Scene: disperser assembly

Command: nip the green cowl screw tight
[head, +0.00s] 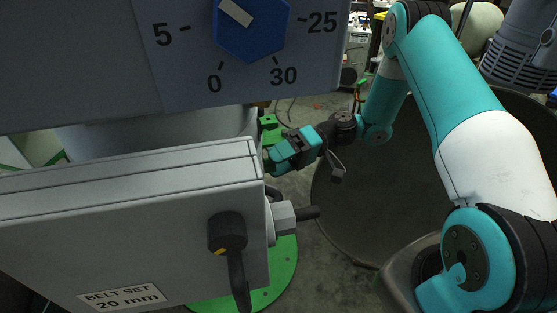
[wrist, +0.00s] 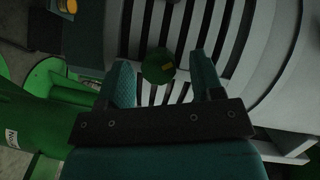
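My gripper (wrist: 161,64) is open, with one teal finger to the left of the screw and one to the right. Gaps show between the screw and both fingers, and nothing is held. In the head view my gripper (head: 276,158) is behind the right end of a grey box, which partly hides its tips. Green parts (head: 269,123) show just above it; I cannot tell whether one is the screw.
The grey box (head: 130,215), labelled "BELT SET 20 mm", carries a black lever (head: 232,248) and fills the lower left. A dial panel with a blue knob (head: 250,25) hangs above. A large dark round bin (head: 340,210) stands below my arm. Green machine parts (wrist: 45,125) lie left in the wrist view.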

